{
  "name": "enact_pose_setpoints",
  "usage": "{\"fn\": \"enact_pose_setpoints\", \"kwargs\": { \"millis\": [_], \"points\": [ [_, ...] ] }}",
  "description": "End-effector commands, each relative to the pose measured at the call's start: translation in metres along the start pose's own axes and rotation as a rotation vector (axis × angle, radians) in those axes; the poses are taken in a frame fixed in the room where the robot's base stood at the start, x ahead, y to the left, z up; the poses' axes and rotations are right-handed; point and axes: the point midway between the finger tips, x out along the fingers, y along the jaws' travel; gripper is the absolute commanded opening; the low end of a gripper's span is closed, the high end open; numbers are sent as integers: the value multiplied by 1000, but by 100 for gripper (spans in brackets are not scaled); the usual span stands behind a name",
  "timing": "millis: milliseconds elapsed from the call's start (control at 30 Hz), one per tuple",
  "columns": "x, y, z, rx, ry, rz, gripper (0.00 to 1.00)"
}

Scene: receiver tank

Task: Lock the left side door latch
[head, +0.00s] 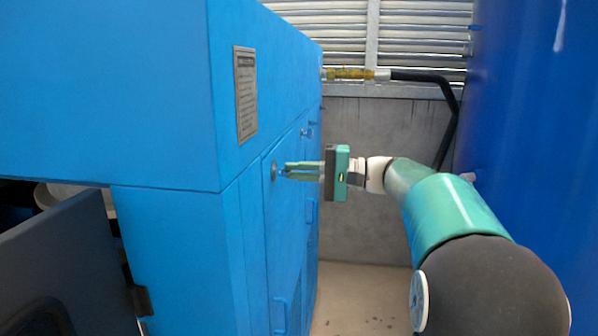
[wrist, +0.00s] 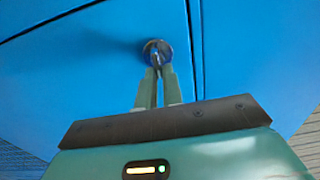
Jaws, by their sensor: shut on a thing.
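The latch (wrist: 157,50) is a small round metal piece on the blue side door, and it also shows in the head view (head: 274,171). The side door (head: 285,225) is a blue panel in the side of the blue cabinet and looks flush with it. My gripper (wrist: 158,72) is shut on the latch's raised middle part, with its green fingers close together and pointing at the door. In the head view my gripper (head: 283,170) reaches the door from the right. The fingers partly hide the latch, and its exact turn is hard to tell.
A dark open panel (head: 65,260) stands at the lower left. A black hose (head: 440,82) runs at the back below louvers.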

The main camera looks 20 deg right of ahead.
Motion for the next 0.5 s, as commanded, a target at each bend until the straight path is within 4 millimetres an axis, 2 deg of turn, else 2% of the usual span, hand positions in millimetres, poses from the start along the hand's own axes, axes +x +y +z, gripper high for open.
{"fn": "enact_pose_setpoints", "kwargs": {
  "millis": [67, 100, 200, 500],
  "points": [
    [0, 0, 0, 0, 2, -1, 0],
    [0, 0, 0, 0, 2, 0, 12],
    [0, 0, 0, 0, 1, 0, 30],
    [-1, 0, 0, -1, 1, 0, 30]
  ]
}}
